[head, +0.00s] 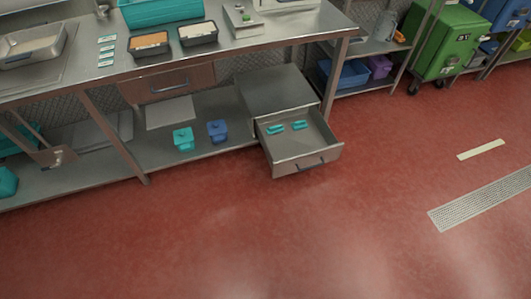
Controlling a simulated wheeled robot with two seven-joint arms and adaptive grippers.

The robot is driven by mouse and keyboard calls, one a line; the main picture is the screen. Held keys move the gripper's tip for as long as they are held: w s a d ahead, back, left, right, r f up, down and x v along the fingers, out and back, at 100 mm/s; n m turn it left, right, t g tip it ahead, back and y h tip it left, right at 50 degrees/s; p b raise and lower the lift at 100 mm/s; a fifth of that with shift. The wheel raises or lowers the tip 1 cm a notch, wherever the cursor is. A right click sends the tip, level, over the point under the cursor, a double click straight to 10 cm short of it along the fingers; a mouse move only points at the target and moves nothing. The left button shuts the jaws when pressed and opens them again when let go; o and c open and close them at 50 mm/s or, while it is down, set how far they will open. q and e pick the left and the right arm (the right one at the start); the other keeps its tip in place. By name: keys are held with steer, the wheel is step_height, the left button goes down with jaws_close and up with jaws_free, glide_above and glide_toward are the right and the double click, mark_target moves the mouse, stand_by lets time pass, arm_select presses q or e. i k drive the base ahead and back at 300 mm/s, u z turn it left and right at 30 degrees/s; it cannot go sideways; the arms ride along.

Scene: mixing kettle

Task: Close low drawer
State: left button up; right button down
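The low drawer (333,149) is pulled well out of a grey metal cabinet (277,90) on the lower shelf of the steel table. Its front panel carries a dark handle (311,165) and faces the open floor. Two teal items (286,127) lie inside the drawer, near its back. The drawer's rear end meets the cabinet opening. Neither of my grippers shows in the head view.
The steel table (245,47) stands along the back, its leg (329,85) right beside the cabinet. A teal container (183,139) and a blue container (217,131) stand on the lower shelf left of the drawer. An upper drawer (168,86) is closed. The red floor (290,235) in front is clear.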

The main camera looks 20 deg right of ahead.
mark_target(290, 152)
steer(key=u, duration=0.15)
steer(key=i, duration=1.05)
steer(key=z, duration=0.7)
